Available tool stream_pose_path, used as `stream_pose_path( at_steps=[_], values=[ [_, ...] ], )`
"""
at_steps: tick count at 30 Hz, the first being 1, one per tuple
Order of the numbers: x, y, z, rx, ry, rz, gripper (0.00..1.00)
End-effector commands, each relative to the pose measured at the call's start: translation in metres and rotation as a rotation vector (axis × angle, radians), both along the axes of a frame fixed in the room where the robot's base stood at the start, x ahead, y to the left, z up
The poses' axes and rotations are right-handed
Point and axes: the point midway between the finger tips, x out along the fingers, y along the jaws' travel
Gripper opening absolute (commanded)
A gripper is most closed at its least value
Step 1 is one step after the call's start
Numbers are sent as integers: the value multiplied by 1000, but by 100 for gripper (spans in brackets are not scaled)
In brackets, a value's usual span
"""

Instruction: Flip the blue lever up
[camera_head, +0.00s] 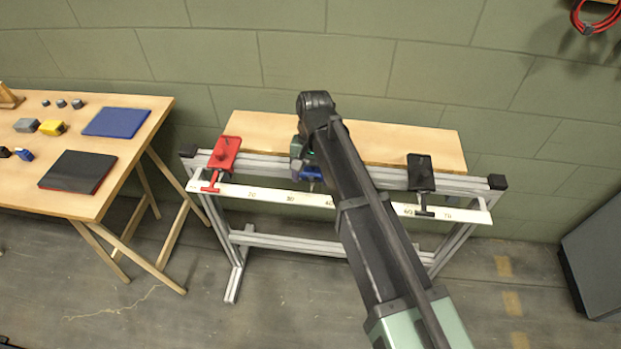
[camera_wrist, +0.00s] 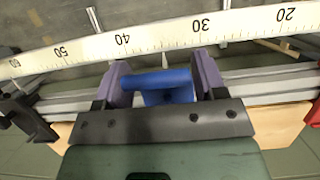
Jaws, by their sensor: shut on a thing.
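The blue lever (camera_head: 318,173) is on the middle of the metal frame, behind the white ruler strip (camera_head: 265,195). My arm and wrist hide most of it in the head view. In the wrist view, the blue crossbar handle (camera_wrist: 160,79) lies between the two purple fingers of my gripper (camera_wrist: 162,82), with a blue block behind it. The fingers are at the two ends of the bar, and my gripper is shut on it. Whether the lever is tilted up or down is hard to tell.
A wooden board (camera_head: 260,128) lies behind. A wooden table (camera_head: 115,102) with blocks and mats stands at left. The floor in front is clear.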

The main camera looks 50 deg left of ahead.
Motion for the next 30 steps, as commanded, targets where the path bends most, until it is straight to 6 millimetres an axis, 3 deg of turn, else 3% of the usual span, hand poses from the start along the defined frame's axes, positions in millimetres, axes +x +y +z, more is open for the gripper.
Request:
stream_pose_path(
  at_steps=[10, 11, 15, 25, 30],
  values=[
    [2, 2, 1, -36, 46, 1, 40],
    [2, 2, 1, -36, 46, 1, 67],
    [2, 2, 1, -36, 46, 1, 88],
    [3, 2, 5, -36, 44, 1, 89],
    [9, 8, 33, -36, 44, 0, 89]
  ],
)
